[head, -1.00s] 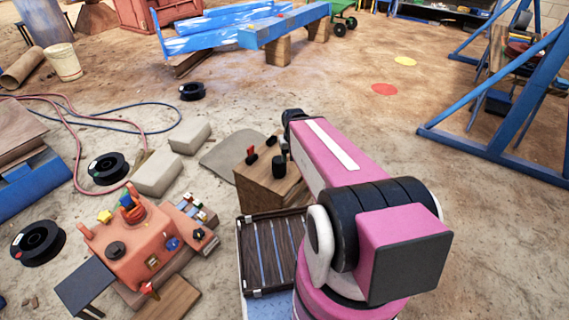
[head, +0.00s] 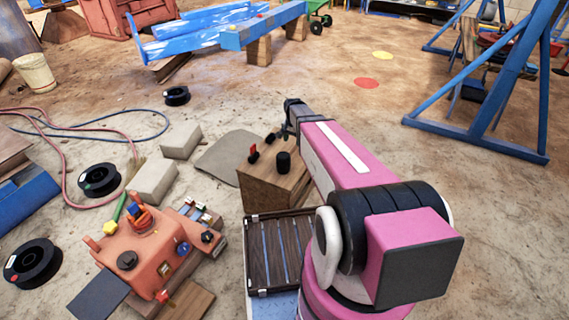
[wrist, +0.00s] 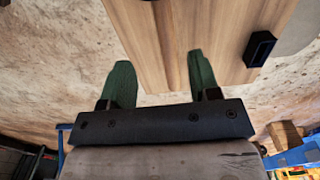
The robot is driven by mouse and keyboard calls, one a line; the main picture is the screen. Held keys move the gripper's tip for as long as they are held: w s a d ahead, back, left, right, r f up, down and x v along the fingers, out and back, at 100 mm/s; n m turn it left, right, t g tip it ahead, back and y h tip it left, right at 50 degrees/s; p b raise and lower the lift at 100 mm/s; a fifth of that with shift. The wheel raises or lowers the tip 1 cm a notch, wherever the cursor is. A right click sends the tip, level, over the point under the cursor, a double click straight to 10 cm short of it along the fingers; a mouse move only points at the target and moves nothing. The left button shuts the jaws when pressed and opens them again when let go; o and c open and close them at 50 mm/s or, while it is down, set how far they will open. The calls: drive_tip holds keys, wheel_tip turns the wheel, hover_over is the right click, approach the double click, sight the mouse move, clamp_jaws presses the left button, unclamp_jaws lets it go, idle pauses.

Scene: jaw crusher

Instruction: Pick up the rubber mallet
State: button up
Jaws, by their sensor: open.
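I cannot pick out the rubber mallet for certain in either view. A wooden box (head: 262,190) stands left of my arm in the head view. On it are a black cylinder (head: 284,162), a small red piece (head: 254,151) and a small black piece; I cannot tell whether any is part of a mallet. My gripper (wrist: 161,78) is open and empty, its two green fingers apart in front of a wooden surface (wrist: 165,40) in the wrist view. A black hollow block (wrist: 259,49) is on that surface, right of the fingers. In the head view my gripper is mostly hidden.
A dark slatted tray (head: 266,252) lies before the box. An orange machine model (head: 150,250) stands left, with black spools (head: 99,180), pale blocks (head: 153,182) and hoses beyond. A blue A-frame (head: 470,130) stands right. Open dirt floor lies between.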

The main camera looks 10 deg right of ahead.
sight(291, 151)
wheel_tip(291, 151, down, 4)
drive_tip(key=shift+r, duration=0.25)
drive_tip(key=shift+w+a+f, duration=0.1)
drive_tip(key=shift+a+f, duration=0.05)
drive_tip(key=shift+f, duration=1.2)
drive_tip(key=shift+w+a+f, duration=0.1)
drive_tip(key=shift+a+f, duration=0.05)
drive_tip(key=shift+f, duration=1.2)
clamp_jaws()
